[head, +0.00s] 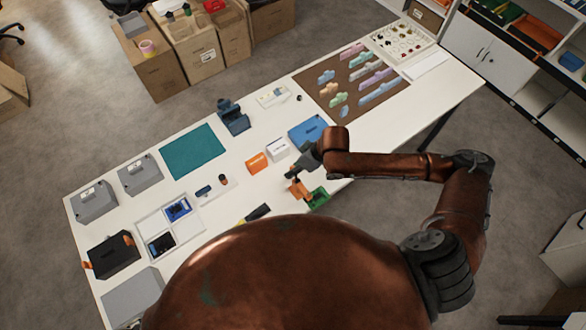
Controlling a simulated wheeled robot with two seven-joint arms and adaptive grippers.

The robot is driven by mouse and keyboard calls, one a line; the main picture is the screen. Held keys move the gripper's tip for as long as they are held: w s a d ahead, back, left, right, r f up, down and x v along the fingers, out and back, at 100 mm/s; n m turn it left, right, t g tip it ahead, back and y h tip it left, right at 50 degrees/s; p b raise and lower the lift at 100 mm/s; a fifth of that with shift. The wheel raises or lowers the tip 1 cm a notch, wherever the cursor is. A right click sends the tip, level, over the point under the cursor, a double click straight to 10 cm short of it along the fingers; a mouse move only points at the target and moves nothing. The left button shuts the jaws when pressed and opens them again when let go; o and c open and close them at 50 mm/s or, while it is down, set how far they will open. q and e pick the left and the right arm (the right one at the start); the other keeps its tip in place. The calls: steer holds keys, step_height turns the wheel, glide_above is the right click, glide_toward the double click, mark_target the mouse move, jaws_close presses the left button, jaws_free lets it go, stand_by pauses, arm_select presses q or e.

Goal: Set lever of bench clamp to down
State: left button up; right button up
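My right gripper (296,172) reaches in from the right, low over the table's near edge. It is small and dark, and I cannot tell whether its fingers are open or shut. Right at its fingertips is a small orange piece (299,189), beside a green tray-like object (318,198). I cannot tell whether the gripper touches the orange piece. A dark blue, vise-like device (234,119) stands at the table's far edge, away from the gripper. I cannot tell for sure which of these is the bench clamp, and no lever position is readable. My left gripper is not in view.
The long white table (215,222) holds grey boxes (140,176), a teal mat (192,152), an orange box (257,163), a white box (278,150) and a blue box (307,130) close to the gripper. A brown board (352,82) with coloured pieces lies farther right.

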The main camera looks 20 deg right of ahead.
steer(key=shift+m+h, duration=0.3)
steer(key=w+f, duration=0.1)
steer(key=f, duration=0.1)
steer(key=w+f, duration=0.1)
steer(key=f, duration=0.1)
steer(key=w+f, duration=0.1)
steer(key=f, duration=0.1)
steer(key=shift+f, duration=0.3)
steer(key=shift+d, duration=0.1)
steer(key=shift+c, duration=0.2)
jaws_close()
